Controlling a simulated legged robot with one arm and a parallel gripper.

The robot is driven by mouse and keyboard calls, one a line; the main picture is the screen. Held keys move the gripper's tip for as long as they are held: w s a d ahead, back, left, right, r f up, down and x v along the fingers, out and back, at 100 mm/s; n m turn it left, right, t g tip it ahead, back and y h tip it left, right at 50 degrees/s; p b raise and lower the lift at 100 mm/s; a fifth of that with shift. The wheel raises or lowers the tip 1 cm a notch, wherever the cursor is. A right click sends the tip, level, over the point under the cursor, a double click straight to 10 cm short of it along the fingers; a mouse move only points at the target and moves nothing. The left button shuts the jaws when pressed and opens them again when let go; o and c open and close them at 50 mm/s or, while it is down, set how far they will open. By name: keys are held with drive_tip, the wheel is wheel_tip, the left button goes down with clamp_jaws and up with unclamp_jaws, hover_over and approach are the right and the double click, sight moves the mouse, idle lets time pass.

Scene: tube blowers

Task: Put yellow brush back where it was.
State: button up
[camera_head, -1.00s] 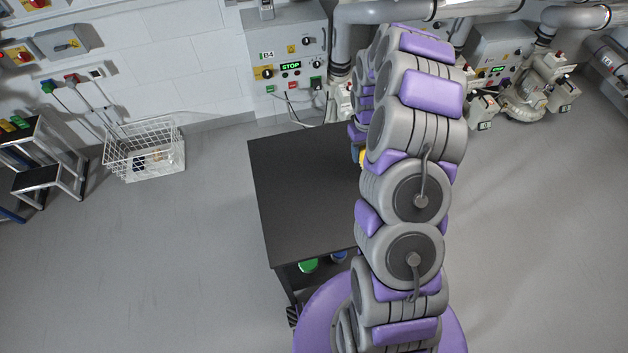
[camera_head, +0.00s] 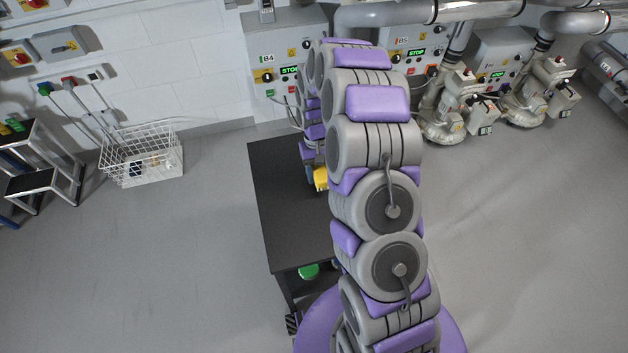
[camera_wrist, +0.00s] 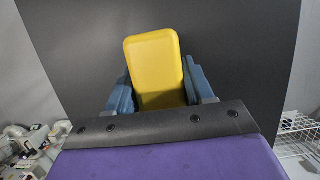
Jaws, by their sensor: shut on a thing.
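The yellow brush shows in the wrist view (camera_wrist: 155,65) as a yellow block between the two blue-grey fingers of my gripper (camera_wrist: 160,92). My gripper is shut on it. In the head view a small part of the yellow brush (camera_head: 320,179) shows at the left side of my arm, over the black table (camera_head: 282,215). The dark table top fills the background of the wrist view. Whether the brush touches the table cannot be told. My arm hides the table's right part and most of the gripper in the head view.
A green item (camera_head: 309,271) sits on the shelf under the table. A white wire basket (camera_head: 142,155) stands on the floor at left, beside a step stool (camera_head: 35,185). Control panels and blowers (camera_head: 443,118) line the back wall. The floor between basket and table is clear.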

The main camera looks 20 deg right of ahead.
drive_tip(key=shift+a, duration=0.5)
drive_tip(key=f, duration=0.1)
drive_tip(key=f+b, duration=0.1)
drive_tip(key=f, duration=0.2)
drive_tip(key=shift+w+a+b, duration=0.15)
drive_tip(key=shift+a+b, duration=0.1)
drive_tip(key=shift+b, duration=0.1)
drive_tip(key=shift+c, duration=0.3)
drive_tip(key=shift+r, duration=0.15)
drive_tip(key=o, duration=1)
